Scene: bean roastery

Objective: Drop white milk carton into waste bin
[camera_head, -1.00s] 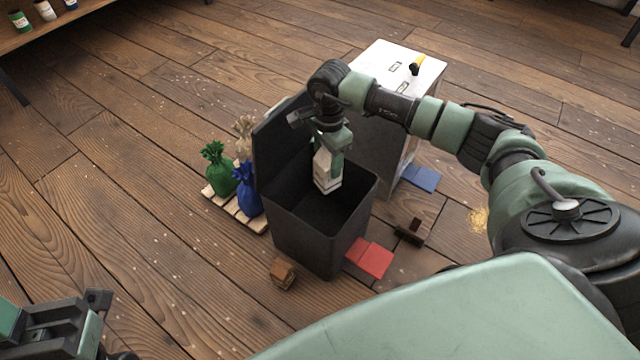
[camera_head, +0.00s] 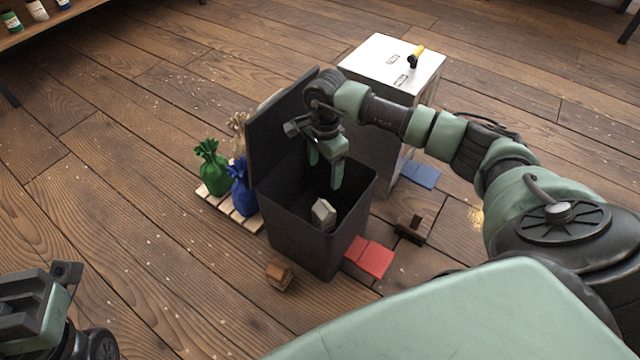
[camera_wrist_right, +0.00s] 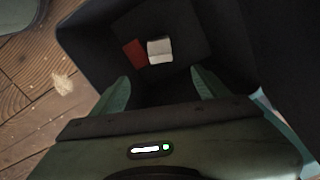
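The white milk carton (camera_head: 324,214) is inside the dark waste bin (camera_head: 296,236), below my right gripper and apart from it. It also shows in the right wrist view (camera_wrist_right: 160,51), beside something red (camera_wrist_right: 135,54) in the bin. My right gripper (camera_head: 326,176) is over the bin opening, pointing down, with its two green fingers spread and nothing between them. The bin's lid (camera_head: 280,120) stands open at the back. My left gripper (camera_head: 62,290) is at the lower left, partly cut off; whether it is open cannot be told.
A white cabinet (camera_head: 385,60) with a yellow-and-black item stands behind the bin. A small pallet (camera_head: 248,222) with a green sack (camera_head: 213,170) and a blue sack (camera_head: 243,190) is left. A wooden block (camera_head: 279,275), red mat (camera_head: 370,258) and brown object (camera_head: 411,228) lie on the floor.

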